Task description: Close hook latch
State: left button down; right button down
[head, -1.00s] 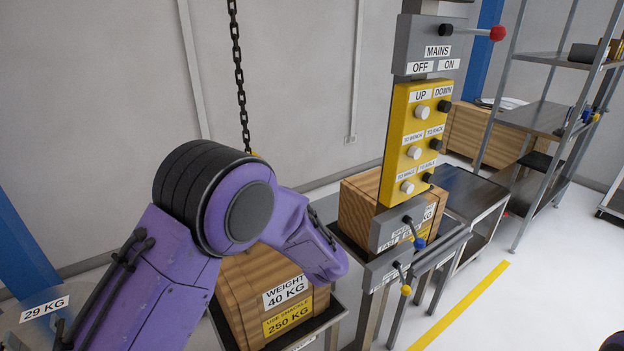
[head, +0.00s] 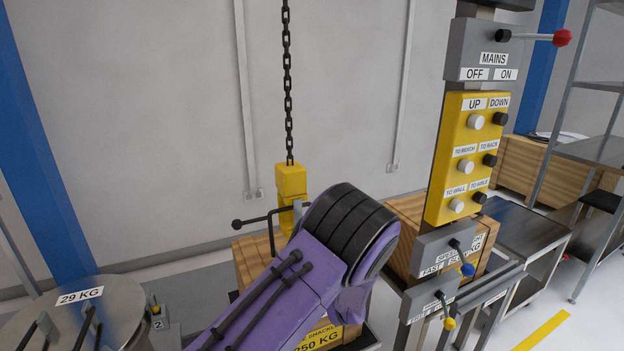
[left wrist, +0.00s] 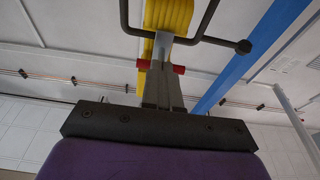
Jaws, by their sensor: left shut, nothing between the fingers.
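The yellow hoist block (head: 291,182) hangs from a black chain in the head view, with a black bent handle (head: 256,220) ending in a knob on its left. My purple left arm covers the block's lower part, and the hook and its latch cannot be made out there. In the left wrist view the yellow block (left wrist: 168,15) and the black handle (left wrist: 222,42) are at the top. My left gripper (left wrist: 160,45) is shut and empty, its fingers pointing up at the block; touching or apart, I cannot tell. Small red parts show on both sides of the fingers. My right gripper is out of view.
A wooden weight crate (head: 250,262) stands below the block, partly behind my arm. A yellow control box (head: 467,155) on a post stands to the right, with levers below it. A round 29 KG weight (head: 110,305) is at lower left.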

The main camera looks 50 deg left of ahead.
pick_arm(q)
jog(key=shift+a+f, duration=0.1)
dwell(0.5)
jog(key=f+v, duration=0.1)
jog(key=v, duration=1.2)
jog(key=shift+a+f+b, duration=0.15)
jog(key=shift+f+b, duration=0.2)
jog(key=shift+f, duration=0.05)
